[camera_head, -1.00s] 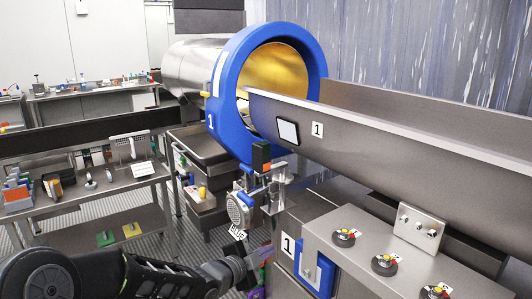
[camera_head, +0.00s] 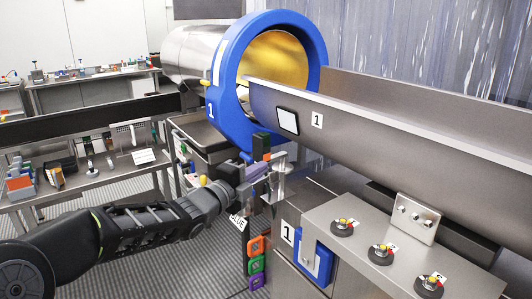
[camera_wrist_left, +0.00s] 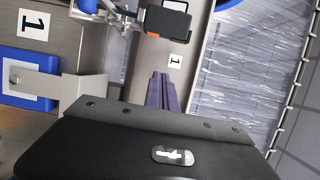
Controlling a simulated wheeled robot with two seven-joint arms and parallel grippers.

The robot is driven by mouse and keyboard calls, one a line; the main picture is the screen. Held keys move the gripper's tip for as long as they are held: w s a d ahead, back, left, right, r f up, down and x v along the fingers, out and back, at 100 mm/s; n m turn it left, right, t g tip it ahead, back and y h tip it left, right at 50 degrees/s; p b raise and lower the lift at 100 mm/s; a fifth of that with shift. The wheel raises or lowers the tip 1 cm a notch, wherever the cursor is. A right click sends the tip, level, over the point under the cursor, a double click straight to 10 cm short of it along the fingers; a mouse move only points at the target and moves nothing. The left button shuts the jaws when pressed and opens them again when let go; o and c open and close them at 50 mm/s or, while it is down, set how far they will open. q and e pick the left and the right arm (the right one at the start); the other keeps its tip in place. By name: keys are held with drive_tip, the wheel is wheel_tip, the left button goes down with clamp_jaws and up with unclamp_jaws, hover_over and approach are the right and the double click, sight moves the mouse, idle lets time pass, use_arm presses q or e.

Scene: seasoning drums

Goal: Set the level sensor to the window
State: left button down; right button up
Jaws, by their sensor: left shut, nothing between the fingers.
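The level sensor appears to be the small black box with an orange part (camera_head: 261,146), on a metal bracket below the blue ring. It also shows at the top of the left wrist view (camera_wrist_left: 167,20). The window appears to be the pale square panel in a dark frame (camera_head: 288,121) on the trough's side, up and right of the sensor. My left gripper (camera_head: 264,172) is shut and empty, just below the sensor, in front of the bracket. Its closed fingers (camera_wrist_left: 163,90) point toward the sensor in the wrist view; contact cannot be told. My right gripper is not in view.
The steel trough (camera_head: 400,140) runs right from the blue ring (camera_head: 228,120). A steel console with several knobs (camera_head: 381,253) stands at front right, beside a blue holder (camera_head: 314,262). Coloured tags (camera_head: 257,264) hang below the gripper. A cluttered bench (camera_head: 85,180) stands left.

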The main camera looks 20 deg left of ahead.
sight(266, 154)
use_arm(q)
drive_tip(key=w+p, duration=0.2)
drive_tip(key=w, duration=0.2)
drive_tip(key=w+p, duration=0.3)
drive_tip(key=w, duration=0.2)
drive_tip(key=shift+d+r, duration=0.15)
drive_tip(key=shift+r, duration=0.05)
drive_tip(key=shift+w+a+p, duration=0.15)
drive_tip(key=shift+a+p, duration=0.15)
drive_tip(key=shift+w+a+f, duration=0.1)
drive_tip(key=shift+a+f, duration=0.05)
drive_tip(key=shift+f, duration=0.1)
